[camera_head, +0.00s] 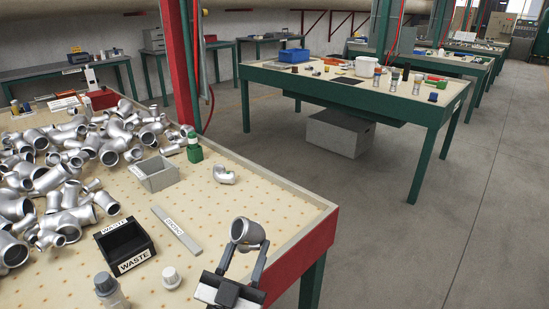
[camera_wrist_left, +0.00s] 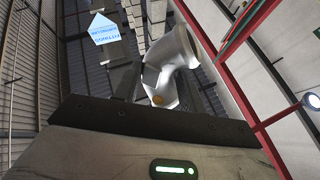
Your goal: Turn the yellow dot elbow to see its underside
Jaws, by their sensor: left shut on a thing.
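The yellow dot elbow (camera_head: 246,232) is a silver-grey pipe elbow. My left gripper (camera_head: 245,250) is shut on it and holds it up above the front right part of the table, with an open end facing the head camera. In the left wrist view the elbow (camera_wrist_left: 174,62) stands between the fingers, and its yellow-orange dot shows low on its side near the gripper. I cannot make out the dot in the head view. My right gripper is not in view.
A silver elbow (camera_head: 224,175) lies alone on the table. Many castings are heaped at left. A grey bin (camera_head: 156,178), a black waste box (camera_head: 130,262), a labelled grey bar (camera_head: 176,229), a green bottle (camera_head: 194,150) and a white-capped item (camera_head: 171,277) stand nearby. The table's right side is mostly clear.

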